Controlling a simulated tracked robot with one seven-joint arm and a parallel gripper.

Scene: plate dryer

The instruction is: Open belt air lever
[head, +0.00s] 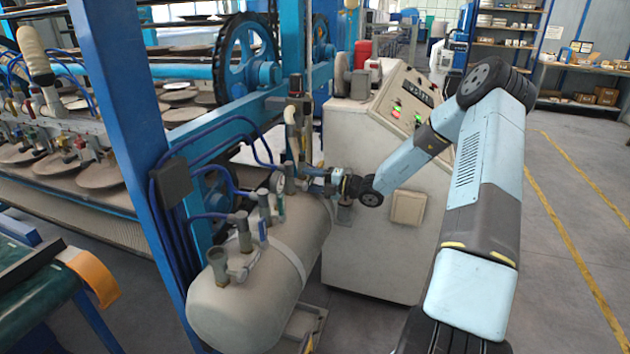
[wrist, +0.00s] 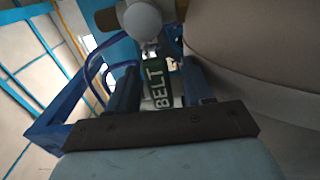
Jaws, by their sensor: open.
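The belt air lever (wrist: 155,86) shows in the wrist view as a dark green tag with the word BELT in pale letters. My gripper (wrist: 161,76) is open, with one dark finger on each side of the tag. I cannot tell whether either finger touches it. In the head view my gripper (head: 304,181) is at the far end of the beige air tank (head: 248,308), close to the valves and a round gauge (head: 277,182). The lever cannot be made out there, among the fittings and my arm.
A beige control cabinet (head: 372,245) stands right behind my wrist. Blue air hoses (head: 215,140) and a blue frame post (head: 120,120) are left of the tank. In the wrist view a large rounded beige surface (wrist: 255,50) lies close on the right. Open floor (head: 570,250) is at right.

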